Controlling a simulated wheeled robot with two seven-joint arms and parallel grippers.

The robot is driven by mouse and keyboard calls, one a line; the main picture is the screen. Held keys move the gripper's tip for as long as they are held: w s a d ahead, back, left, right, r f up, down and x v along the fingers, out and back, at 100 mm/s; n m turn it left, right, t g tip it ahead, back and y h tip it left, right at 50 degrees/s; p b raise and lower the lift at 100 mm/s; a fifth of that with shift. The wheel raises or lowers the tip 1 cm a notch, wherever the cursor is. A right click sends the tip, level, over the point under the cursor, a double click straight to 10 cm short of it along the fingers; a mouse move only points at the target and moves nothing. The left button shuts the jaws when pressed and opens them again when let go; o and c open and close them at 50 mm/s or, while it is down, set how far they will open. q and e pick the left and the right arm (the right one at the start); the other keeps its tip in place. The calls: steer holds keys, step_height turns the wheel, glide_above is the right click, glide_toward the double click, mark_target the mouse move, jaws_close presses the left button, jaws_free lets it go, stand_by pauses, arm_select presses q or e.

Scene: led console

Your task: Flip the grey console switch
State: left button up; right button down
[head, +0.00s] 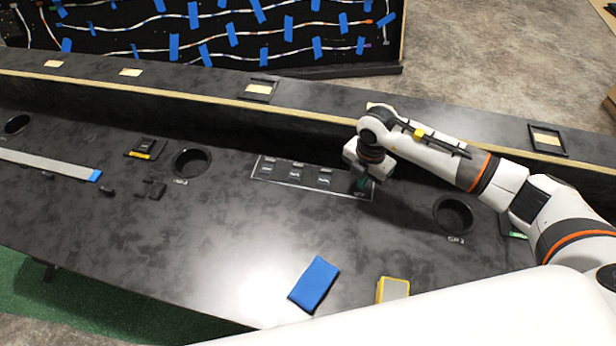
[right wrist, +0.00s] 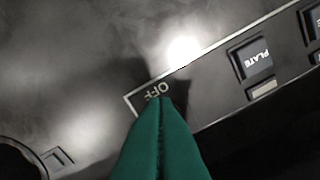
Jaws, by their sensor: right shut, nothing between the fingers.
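A switch panel (head: 282,180) with a thin light outline lies on the black console. It carries several small dark switches in a row, one of them (head: 297,168) near the middle. In the right wrist view one switch (right wrist: 252,57) bears the label PLATE, with a small light plate below it. I cannot tell which switch is the grey one. My right gripper (head: 361,185) is at the panel's right end, pointing down. Its green fingers (right wrist: 160,103) are shut and empty, at the label OFF (right wrist: 152,90), and hide what lies beneath them. My left gripper is not in view.
Round holes (head: 191,162) and (head: 453,215) lie left and right of the panel. A blue block (head: 314,284) and a yellow-edged grey item (head: 393,289) lie at the front. A raised ledge (head: 200,82) runs behind. The surface left of the blue block is clear.

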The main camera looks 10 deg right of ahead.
steer(key=shift+w+d, duration=0.1)
steer(key=shift+w, duration=0.1)
step_height(320, 180, up, 7)
steer(key=p, duration=0.6)
steer(key=shift+s+a, duration=0.2)
steer(key=shift+s, duration=0.2)
stand_by(0.5)
